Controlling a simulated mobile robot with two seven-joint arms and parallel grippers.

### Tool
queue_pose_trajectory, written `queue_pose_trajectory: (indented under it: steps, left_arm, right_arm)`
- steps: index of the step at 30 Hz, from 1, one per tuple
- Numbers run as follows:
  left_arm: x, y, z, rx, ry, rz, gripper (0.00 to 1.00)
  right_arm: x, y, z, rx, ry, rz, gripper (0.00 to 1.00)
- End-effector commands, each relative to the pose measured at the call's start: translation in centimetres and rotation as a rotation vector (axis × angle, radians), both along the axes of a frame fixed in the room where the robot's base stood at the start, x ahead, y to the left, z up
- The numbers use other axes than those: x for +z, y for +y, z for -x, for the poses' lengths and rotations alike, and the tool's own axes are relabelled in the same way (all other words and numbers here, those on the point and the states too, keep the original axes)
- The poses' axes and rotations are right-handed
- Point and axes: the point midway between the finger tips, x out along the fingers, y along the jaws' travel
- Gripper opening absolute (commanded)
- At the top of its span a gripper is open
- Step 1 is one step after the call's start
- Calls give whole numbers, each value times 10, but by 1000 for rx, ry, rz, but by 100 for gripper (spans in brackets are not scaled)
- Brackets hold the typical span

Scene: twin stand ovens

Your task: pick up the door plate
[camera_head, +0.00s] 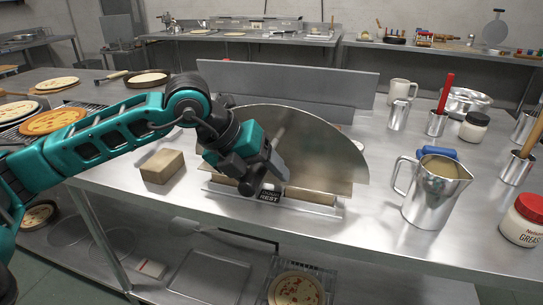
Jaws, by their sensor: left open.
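The door plate (325,150) is a large half-round sheet of shiny metal. It stands upright, curved edge up, in a low metal rest (325,208) with a black label on its front. My left gripper (267,178) is open, in front of the plate's left part, and hides some of its lower left. I cannot tell whether the fingers touch the plate. My right gripper is out of view.
A tan block (162,166) lies left of the rest. A metal pitcher (437,193) and a grease jar (523,220) stand to the right. Grey upright panels (290,85) are behind the plate. Pizzas (52,121) lie at the left.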

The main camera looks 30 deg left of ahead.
Motion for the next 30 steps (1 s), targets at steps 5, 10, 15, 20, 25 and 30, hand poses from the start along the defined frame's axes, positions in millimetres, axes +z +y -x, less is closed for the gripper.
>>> queue_pose_trajectory:
  steps: [5,10,15,20,25,30]
  left_arm:
    - [-3,-1,-2,0,-1,-1,62]
    - [-3,-1,-2,0,-1,-1,56]
    - [-3,-1,-2,0,-1,-1,40]
    - [-3,-1,-2,0,-1,-1,25]
    - [-3,-1,-2,0,-1,-1,9]
    - [-3,-1,-2,0,-1,-1,0]
  right_arm:
    - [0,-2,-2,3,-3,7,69]
    - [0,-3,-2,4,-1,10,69]
    - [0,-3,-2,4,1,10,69]
    - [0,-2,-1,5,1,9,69]
    - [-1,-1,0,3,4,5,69]
    - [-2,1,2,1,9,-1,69]
